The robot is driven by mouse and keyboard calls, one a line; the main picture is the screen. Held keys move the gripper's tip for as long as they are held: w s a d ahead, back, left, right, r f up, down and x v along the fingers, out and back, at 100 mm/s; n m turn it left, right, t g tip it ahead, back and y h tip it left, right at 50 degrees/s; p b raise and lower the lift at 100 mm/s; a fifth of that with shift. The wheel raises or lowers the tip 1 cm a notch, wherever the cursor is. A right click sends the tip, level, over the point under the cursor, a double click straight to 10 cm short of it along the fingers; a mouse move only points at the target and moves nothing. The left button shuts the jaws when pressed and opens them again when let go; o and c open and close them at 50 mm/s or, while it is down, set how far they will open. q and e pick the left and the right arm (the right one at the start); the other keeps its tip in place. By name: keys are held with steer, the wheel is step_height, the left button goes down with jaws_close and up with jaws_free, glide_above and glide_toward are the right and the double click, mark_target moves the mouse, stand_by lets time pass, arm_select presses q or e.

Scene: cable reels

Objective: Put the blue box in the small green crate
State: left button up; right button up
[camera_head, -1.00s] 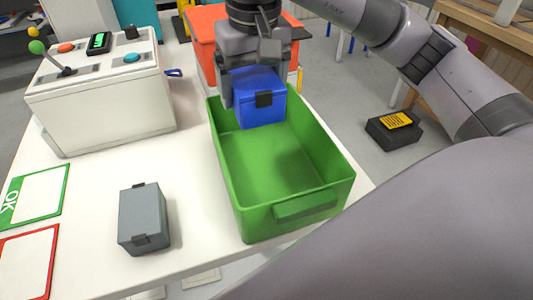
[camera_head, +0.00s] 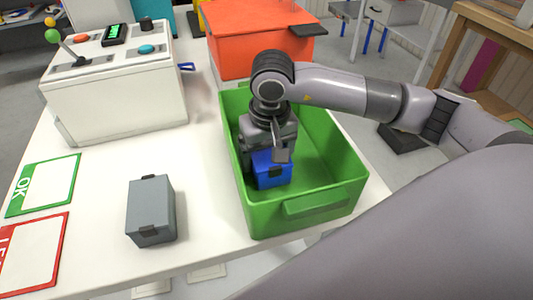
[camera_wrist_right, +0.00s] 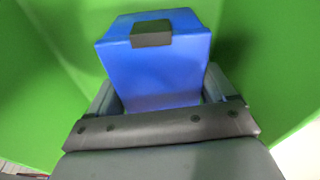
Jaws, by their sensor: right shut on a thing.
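The blue box (camera_head: 271,172) is inside the green crate (camera_head: 325,205), in its left part, upright. I cannot tell if it touches the crate floor. My right gripper (camera_head: 268,150) reaches down into the crate from above and is shut on the blue box, hiding its upper part. In the right wrist view the blue box (camera_wrist_right: 155,62) with its dark latch sits between my fingers, with green crate surfaces (camera_wrist_right: 265,50) around it. My left gripper is not in view.
A grey box (camera_head: 151,212) stands on the white table (camera_head: 205,190) left of the crate. A white control box (camera_head: 115,95) with a joystick stands behind it. Green and red framed cards (camera_head: 45,185) lie at the left. An orange container (camera_head: 262,40) is beyond the crate.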

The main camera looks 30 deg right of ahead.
mark_target(269, 152)
steer(key=shift+f, duration=0.1)
steer(key=shift+f, duration=0.15)
steer(key=o, duration=1)
steer(key=shift+r, duration=0.35)
steer(key=r, duration=0.3)
steer(key=s+r, duration=0.1)
steer(key=r, duration=0.7)
steer(key=shift+s+a+r, duration=0.15)
steer(key=shift+s+r, duration=0.05)
steer(key=shift+r, duration=0.05)
